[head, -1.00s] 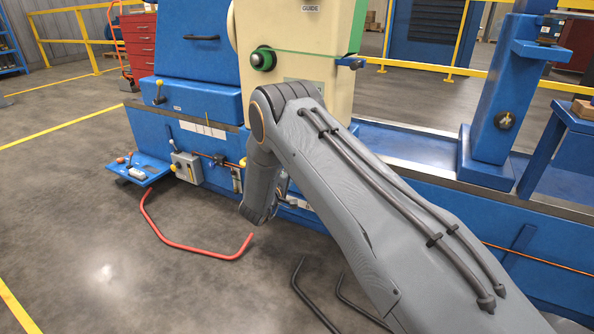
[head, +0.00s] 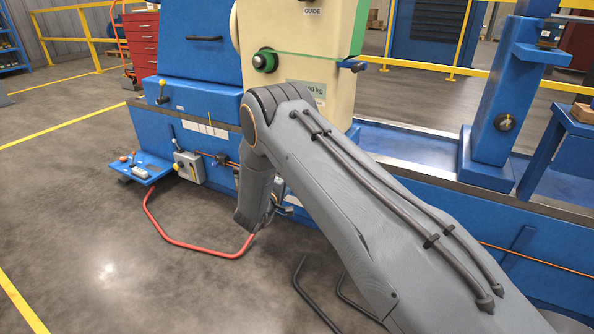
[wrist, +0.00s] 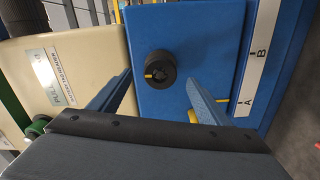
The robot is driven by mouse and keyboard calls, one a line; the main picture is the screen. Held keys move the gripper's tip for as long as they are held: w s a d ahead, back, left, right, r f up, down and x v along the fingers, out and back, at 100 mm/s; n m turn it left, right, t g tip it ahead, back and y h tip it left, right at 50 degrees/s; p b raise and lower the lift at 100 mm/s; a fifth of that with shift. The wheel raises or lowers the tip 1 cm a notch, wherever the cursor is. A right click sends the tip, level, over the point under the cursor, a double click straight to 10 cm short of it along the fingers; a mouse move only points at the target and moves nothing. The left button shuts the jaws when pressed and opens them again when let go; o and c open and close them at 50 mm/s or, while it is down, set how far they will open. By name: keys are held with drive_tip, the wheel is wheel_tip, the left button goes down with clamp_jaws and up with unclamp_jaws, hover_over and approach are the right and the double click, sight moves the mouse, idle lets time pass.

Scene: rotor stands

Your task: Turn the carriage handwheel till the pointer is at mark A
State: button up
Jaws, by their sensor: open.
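A round black knob-like wheel (wrist: 160,68) with a yellow mark on its face stands on a blue panel in the wrist view; I take it for the carriage handwheel. My gripper (wrist: 160,80) is open, its two blue-grey fingers on either side of the wheel in the picture. I cannot tell whether they touch it. A white scale strip (wrist: 256,62) with marks A and B runs along the panel's right edge. A yellow bar (wrist: 208,123), perhaps the pointer, shows near mark A, partly hidden by the right finger.
A cream housing (head: 300,55) with a green-rimmed black hub stands behind my arm. A small blue shelf (head: 142,170) and a grey control box (head: 188,167) jut out at left. A red bent rail (head: 180,243) is low over the floor. Floor at left is clear.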

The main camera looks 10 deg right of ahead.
drive_tip(key=shift+s+a, duration=0.1)
drive_tip(key=p+v, duration=0.2)
drive_tip(key=v, duration=0.4)
idle(0.5)
